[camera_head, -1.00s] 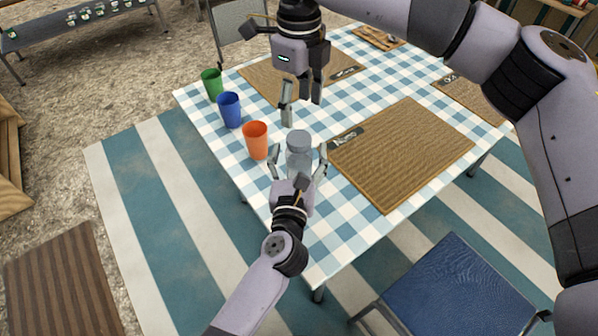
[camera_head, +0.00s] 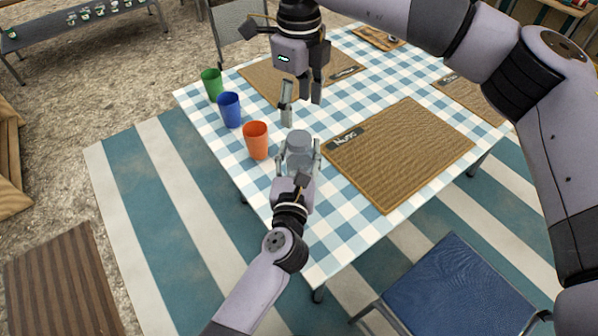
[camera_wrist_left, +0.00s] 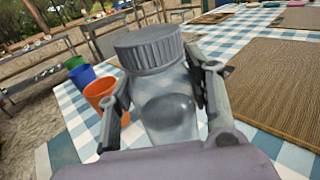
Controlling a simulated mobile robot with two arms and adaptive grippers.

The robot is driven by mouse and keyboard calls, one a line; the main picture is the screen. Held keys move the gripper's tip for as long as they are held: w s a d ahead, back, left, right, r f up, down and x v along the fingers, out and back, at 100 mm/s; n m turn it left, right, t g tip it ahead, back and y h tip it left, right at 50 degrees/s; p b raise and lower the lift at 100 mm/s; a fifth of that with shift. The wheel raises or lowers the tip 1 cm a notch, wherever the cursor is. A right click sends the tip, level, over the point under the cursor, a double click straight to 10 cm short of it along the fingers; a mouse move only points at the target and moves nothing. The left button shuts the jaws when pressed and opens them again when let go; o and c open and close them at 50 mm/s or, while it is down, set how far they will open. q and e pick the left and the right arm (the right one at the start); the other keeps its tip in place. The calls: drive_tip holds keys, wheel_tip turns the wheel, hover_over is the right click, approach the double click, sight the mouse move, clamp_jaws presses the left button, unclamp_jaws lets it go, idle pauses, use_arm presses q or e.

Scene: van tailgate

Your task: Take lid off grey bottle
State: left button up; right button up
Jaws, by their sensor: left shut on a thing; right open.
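The grey bottle (camera_head: 299,156) stands upright on the checked table, with its ridged grey lid (camera_head: 299,138) on top. In the left wrist view the translucent bottle body (camera_wrist_left: 168,105) and the lid (camera_wrist_left: 149,48) fill the middle. My left gripper (camera_head: 298,162) is shut on the bottle's body, one finger on each side, below the lid. The lower part of the bottle is hidden by my left gripper.
Orange (camera_head: 256,141), blue (camera_head: 229,110) and green (camera_head: 211,84) cups stand in a row along the table's left edge, the orange one close to the bottle. A woven placemat (camera_head: 405,160) lies to the right. A blue chair (camera_head: 458,285) stands in front.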

sight(300, 138)
use_arm(q)
clamp_jaws()
use_arm(e)
drive_tip(key=m, duration=2.2)
drive_tip(key=shift+f, duration=4.05)
drive_tip(key=shift+c, duration=0.2)
